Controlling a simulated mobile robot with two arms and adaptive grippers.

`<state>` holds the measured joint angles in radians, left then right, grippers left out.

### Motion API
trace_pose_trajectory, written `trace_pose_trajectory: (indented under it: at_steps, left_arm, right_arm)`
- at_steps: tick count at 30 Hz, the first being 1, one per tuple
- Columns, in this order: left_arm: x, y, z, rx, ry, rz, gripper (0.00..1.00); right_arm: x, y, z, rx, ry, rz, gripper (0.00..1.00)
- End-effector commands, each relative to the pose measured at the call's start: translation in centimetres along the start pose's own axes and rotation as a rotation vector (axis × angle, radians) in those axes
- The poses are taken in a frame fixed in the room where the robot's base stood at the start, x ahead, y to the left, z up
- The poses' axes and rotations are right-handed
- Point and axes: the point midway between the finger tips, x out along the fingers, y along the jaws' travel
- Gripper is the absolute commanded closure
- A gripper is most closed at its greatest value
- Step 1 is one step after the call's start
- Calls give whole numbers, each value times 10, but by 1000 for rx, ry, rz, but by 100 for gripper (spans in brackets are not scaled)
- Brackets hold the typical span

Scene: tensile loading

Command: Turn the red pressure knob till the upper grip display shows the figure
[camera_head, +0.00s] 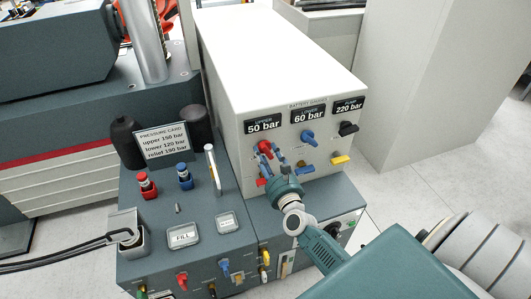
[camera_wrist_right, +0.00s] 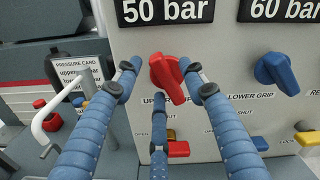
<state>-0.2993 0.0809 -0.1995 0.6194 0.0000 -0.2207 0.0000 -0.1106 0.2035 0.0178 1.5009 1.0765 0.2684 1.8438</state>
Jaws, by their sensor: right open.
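The red pressure knob (camera_head: 265,148) sits on the front of the white box, under the upper grip display (camera_head: 263,125), which reads 50 bar. In the right wrist view the red knob (camera_wrist_right: 168,77) is tilted, with its lower end to the right. My right gripper (camera_head: 268,160) is open in front of the knob. In the wrist view its blue fingers (camera_wrist_right: 160,85) stand left, right and below the knob; contact cannot be told. The pressure card (camera_head: 163,142) reads upper 150 bar, lower 120 bar and a third line at 180 bar. My left gripper is not in view.
A blue knob (camera_head: 308,137) under the 60 bar lower display and a black knob (camera_head: 348,128) under the 220 bar pump display are to the right. Red, blue and yellow levers (camera_head: 340,159) sit below. A silver upright handle (camera_head: 212,168) stands left of the box.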

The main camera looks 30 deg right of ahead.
Motion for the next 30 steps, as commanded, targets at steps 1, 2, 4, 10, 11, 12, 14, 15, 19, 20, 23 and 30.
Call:
trace_pose_trajectory:
  at_steps: [1, 2, 4, 10, 11, 12, 14, 15, 19, 20, 23, 30]
  left_arm:
    - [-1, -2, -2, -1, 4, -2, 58]
    - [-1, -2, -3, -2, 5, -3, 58]
    - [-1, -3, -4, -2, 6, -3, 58]
    - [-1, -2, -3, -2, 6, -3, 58]
    - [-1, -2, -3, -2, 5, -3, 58]
    - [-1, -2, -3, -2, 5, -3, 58]
    - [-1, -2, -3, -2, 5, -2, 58]
    - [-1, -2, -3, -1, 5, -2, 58]
    - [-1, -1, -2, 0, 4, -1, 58]
    - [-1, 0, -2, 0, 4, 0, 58]
    - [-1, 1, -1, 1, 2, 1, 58]
    - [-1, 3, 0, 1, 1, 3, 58]
  right_arm:
    - [4, 0, 0, -1, 0, 0, 58]
    - [5, 0, 0, -1, 0, 0, 58]
    - [7, 0, 0, -1, 0, 0, 58]
    - [7, 0, 0, -1, 0, 1, 58]
    - [7, 0, 0, -1, 0, 1, 58]
    - [7, 0, 0, -1, 0, 0, 64]
    - [7, 0, 0, -1, 0, 0, 76]
    - [7, 0, 0, -1, 0, 0, 84]
    - [7, 0, 0, -1, 0, 0, 100]
    - [7, 0, 0, -1, 0, 0, 100]
    - [7, 0, 0, -4, 0, 0, 100]
    - [7, 1, -1, -63, 1, 0, 100]
